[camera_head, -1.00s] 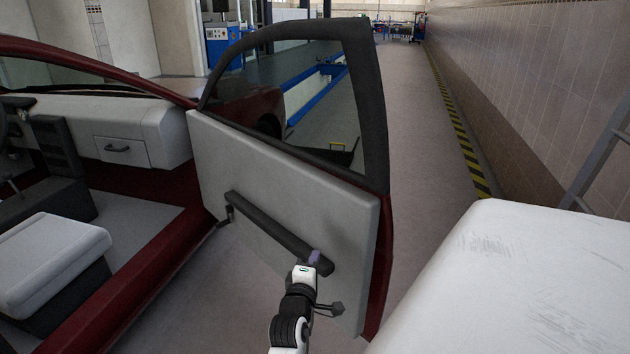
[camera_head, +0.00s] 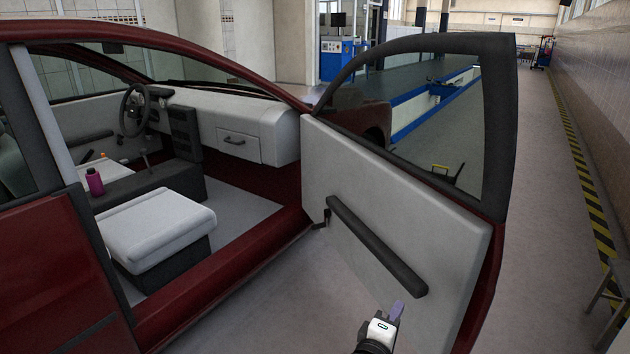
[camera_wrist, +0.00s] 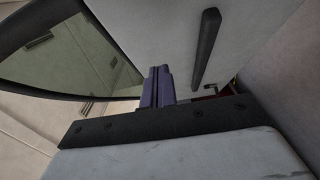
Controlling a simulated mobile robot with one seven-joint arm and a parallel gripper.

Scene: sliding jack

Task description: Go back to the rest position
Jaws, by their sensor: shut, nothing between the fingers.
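My gripper (camera_head: 396,312) shows at the bottom of the head view, in front of the inner side of the open car door (camera_head: 440,247). It is just below the lower end of the dark door handle bar (camera_head: 376,245) and looks apart from it. In the wrist view, the two purple fingers (camera_wrist: 158,88) are together with nothing between them. The handle bar (camera_wrist: 206,45) shows to their right there, with a gap. Most of my arm is out of the picture.
The red car's (camera_head: 60,265) interior lies open at left, with a white seat (camera_head: 157,228) and a pink bottle (camera_head: 94,182). A grey metal frame (camera_head: 606,300) stands at the right edge. Floor is free beyond the door, along the striped wall line (camera_head: 590,195).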

